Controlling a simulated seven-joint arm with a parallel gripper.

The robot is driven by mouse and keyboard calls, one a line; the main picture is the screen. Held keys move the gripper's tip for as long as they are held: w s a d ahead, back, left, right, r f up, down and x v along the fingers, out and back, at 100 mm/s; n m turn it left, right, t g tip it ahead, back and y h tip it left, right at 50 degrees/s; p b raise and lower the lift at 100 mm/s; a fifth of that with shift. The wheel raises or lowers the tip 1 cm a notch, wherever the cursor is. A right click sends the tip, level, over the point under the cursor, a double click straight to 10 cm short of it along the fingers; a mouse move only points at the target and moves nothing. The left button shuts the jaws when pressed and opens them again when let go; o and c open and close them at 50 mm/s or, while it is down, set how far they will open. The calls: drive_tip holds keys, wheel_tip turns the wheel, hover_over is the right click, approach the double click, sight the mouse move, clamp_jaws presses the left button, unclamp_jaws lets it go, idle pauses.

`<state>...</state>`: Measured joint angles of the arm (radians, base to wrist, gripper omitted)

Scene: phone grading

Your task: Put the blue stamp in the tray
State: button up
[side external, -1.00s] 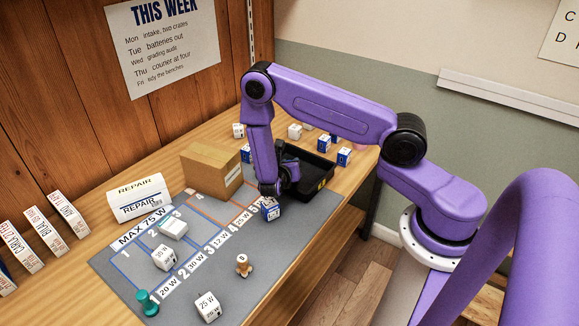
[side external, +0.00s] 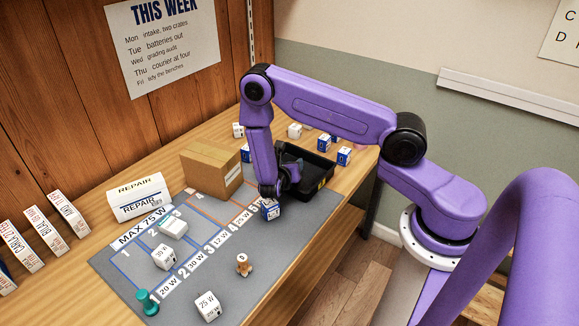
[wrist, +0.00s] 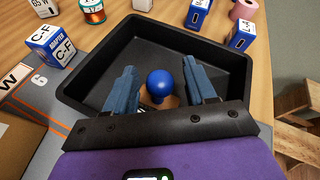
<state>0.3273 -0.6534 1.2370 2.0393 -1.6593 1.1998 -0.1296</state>
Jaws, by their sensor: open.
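The blue stamp (wrist: 160,82) has a round blue knob over a wooden base. In the wrist view it stands between the two fingers of my gripper (wrist: 160,68), which are apart, with a gap on each side of the knob. The black tray (wrist: 97,62) lies around and beyond it; the stamp appears inside the tray, but its base is partly hidden. In the side view the tray (side external: 322,168) sits at the mat's far end. My gripper is low at its near-left side there, and the arm hides the stamp.
A cardboard box (side external: 211,168) stands left of the tray. A blue-and-white box (side external: 270,209) is just in front of the gripper. Adapter boxes (side external: 344,155) stand beyond the tray.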

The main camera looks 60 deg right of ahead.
drive_tip(key=s+a+r+m+g, duration=0.1)
drive_tip(key=s+a+r+m, duration=0.4)
drive_tip(key=a+r, duration=0.6)
drive_tip(key=s+a+r+m+g+y, duration=0.1)
drive_tip(key=s+a+r+m+y, duration=0.1)
drive_tip(key=s, duration=0.6)
drive_tip(key=s+a+r+m+g+y, duration=0.1)
drive_tip(key=s+a+r+m+y, duration=0.1)
drive_tip(key=s+r+y, duration=0.3)
drive_tip(key=s+a+r+m+g+y, duration=0.1)
drive_tip(key=s+a+r+m+y, duration=0.2)
drive_tip(key=s+y, duration=0.3)
drive_tip(key=s+r, duration=0.1)
drive_tip(key=s, duration=0.3)
drive_tip(key=shift+s+r+m+g, duration=0.25)
drive_tip(key=shift+s+m+g, duration=0.05)
drive_tip(key=shift+s, duration=0.1)
